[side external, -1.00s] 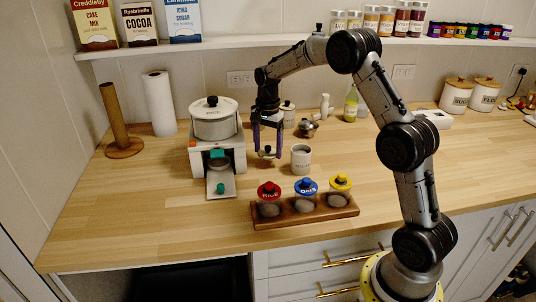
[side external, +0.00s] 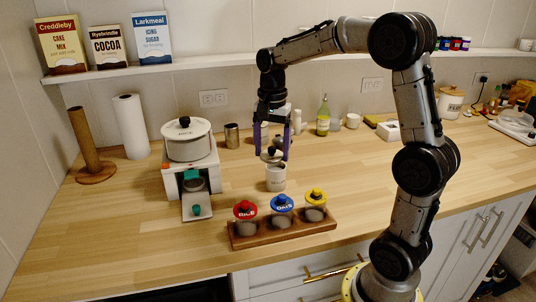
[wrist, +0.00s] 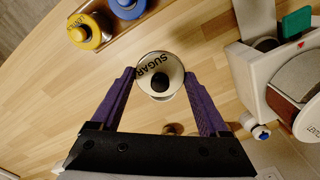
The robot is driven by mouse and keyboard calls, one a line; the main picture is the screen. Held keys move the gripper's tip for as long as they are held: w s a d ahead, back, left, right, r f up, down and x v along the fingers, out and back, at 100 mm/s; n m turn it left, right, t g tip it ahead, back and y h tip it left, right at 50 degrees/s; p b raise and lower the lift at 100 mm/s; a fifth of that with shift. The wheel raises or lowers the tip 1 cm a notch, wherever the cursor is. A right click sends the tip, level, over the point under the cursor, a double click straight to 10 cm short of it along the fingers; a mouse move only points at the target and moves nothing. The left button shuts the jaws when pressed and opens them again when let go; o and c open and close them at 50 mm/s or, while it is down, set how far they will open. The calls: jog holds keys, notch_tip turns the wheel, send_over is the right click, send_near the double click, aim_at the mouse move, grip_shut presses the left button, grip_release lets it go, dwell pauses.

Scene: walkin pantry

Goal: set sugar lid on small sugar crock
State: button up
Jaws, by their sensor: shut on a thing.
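The small sugar crock (side external: 276,182) is a white cylinder standing on the counter behind the jar rack. My gripper (side external: 272,156) points down over it, its purple fingers shut on the sugar lid (side external: 270,157), a pale disc with a dark knob. The lid is just above the crock's mouth; a small gap or light contact cannot be told apart. In the wrist view the lid's black knob (wrist: 160,83) sits between the fingertips, over a round pale shape with SUGAR lettering. The crock's rim is partly hidden by the lid.
A wooden rack (side external: 285,232) with red, blue and yellow-lidded jars stands in front of the crock. A white appliance (side external: 190,178) with a pot on top is to the left. A green bottle (side external: 323,118) stands behind right. The counter right of the crock is clear.

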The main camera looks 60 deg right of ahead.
jog(key=w+d, duration=0.2)
jog(key=d, duration=0.5)
notch_tip(320, 180, down, 6)
jog(key=shift+w+m, duration=0.15)
jog(key=shift+m, duration=0.25)
jog(key=shift+a+f, duration=0.1)
jog(key=shift+f, duration=0.35)
dwell(2.0)
jog(key=o, duration=1.2)
notch_tip(320, 180, up, 7)
dwell(0.5)
